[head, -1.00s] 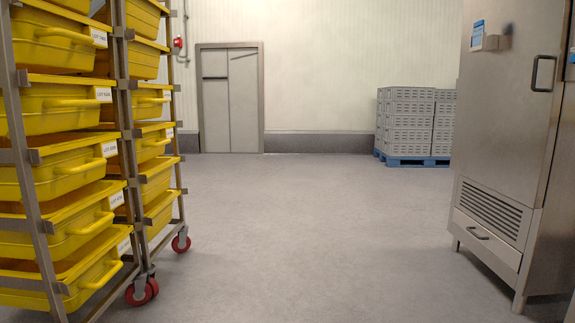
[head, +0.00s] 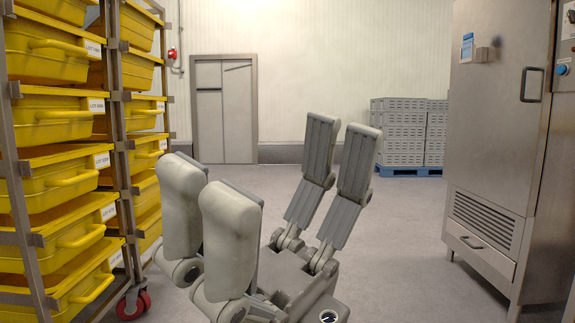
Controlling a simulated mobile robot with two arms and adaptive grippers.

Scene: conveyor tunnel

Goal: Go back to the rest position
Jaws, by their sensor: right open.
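My right gripper (head: 266,178) is raised in front of my head, in the lower middle of the head view. Its pale, thick fingers on the left and its grey, ribbed fingers on the right stand wide apart. It is open, with nothing between the fingers. Its fingers point up, and its grey body shows at the bottom edge. My left gripper is not in view.
A metal rack (head: 122,133) with several yellow crates (head: 60,118) stands close on the left, on red castors. A steel cabinet (head: 497,130) stands on the right. Grey crates (head: 397,130) on a blue pallet (head: 407,171) are at the back. Floor (head: 405,230) between is clear.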

